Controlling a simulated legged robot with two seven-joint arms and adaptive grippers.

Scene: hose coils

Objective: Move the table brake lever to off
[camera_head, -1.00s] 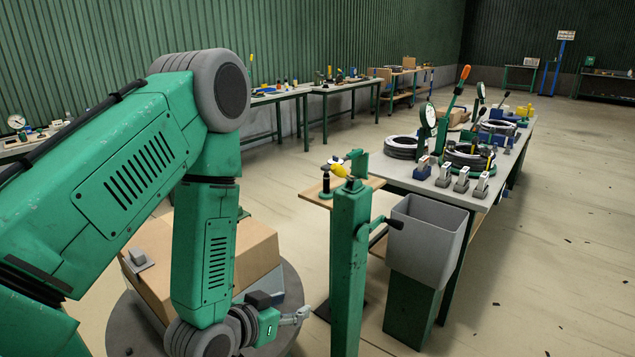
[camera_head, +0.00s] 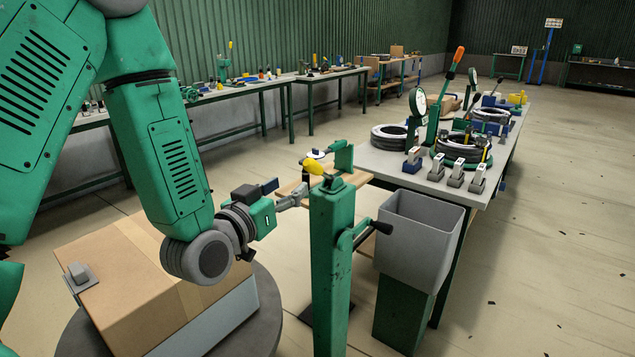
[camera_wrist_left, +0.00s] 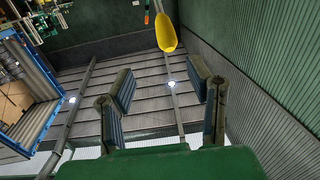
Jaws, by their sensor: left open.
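In the left wrist view the yellow handle (camera_wrist_left: 166,33) hangs at the top, beyond and above the open fingers. My left gripper (camera_head: 297,194) is open and empty, just left of the post and a little below the yellow handle. Its two padded fingers (camera_wrist_left: 162,93) show apart in the left wrist view with nothing between them. My right gripper is in neither view.
A cardboard box (camera_head: 130,270) sits on a round grey turntable (camera_head: 262,325) below my left arm. A crank with a black grip (camera_head: 378,227) sticks out right of the post, beside a grey bin (camera_head: 420,240). A workbench (camera_head: 385,165) with hose coils stands behind.

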